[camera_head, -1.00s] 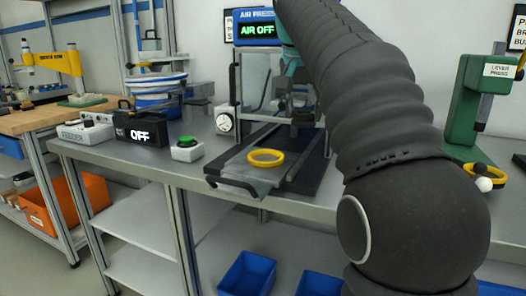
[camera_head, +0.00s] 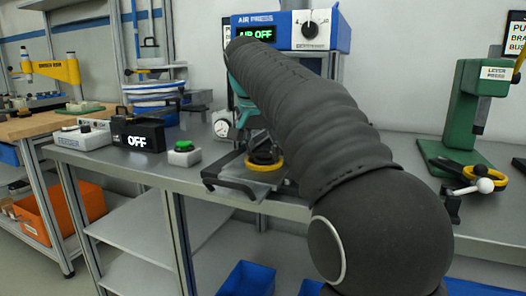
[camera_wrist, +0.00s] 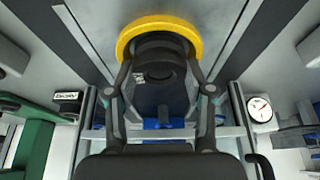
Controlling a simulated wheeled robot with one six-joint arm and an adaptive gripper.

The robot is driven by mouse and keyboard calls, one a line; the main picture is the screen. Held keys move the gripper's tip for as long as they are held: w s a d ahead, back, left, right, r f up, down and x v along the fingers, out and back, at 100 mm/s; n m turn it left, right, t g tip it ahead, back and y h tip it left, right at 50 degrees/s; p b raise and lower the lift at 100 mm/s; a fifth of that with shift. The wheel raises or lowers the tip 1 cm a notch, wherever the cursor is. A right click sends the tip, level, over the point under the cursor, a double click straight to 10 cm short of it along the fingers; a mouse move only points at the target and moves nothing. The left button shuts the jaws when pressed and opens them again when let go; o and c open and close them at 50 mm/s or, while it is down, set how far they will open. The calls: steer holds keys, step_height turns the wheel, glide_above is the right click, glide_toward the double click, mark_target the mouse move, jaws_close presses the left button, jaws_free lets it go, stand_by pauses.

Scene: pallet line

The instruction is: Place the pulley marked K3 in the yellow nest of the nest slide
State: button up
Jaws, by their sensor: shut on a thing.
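The yellow nest (camera_head: 250,166) is a ring on the pulled-out nest slide (camera_head: 232,181), in front of the air press; it also shows at the top of the wrist view (camera_wrist: 128,37). My gripper (camera_wrist: 159,74) is shut on a dark round pulley (camera_wrist: 156,48) with a small pale mark too small to read. The pulley is at the ring, its outline within the yellow rim in the wrist view. Whether it is seated or just above the nest I cannot tell. In the head view, my arm hides most of the gripper and part of the nest.
The air press (camera_head: 312,30) stands behind the slide, its sign reading AIR OFF. A dial gauge (camera_head: 222,128), a green button box (camera_head: 184,153) and a black box marked OFF (camera_head: 138,136) are left of the slide. The green lever press (camera_head: 462,115) stands at the right.

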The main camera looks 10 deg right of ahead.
steer(key=shift+f, duration=0.15)
steer(key=o, duration=1.3)
steer(key=shift+c, duration=0.2)
steer(key=shift+r, duration=0.6)
steer(key=p+v, duration=0.3)
steer(key=v, duration=0.8)
steer(key=shift+s, duration=0.15)
steer(key=shift+a, duration=0.1)
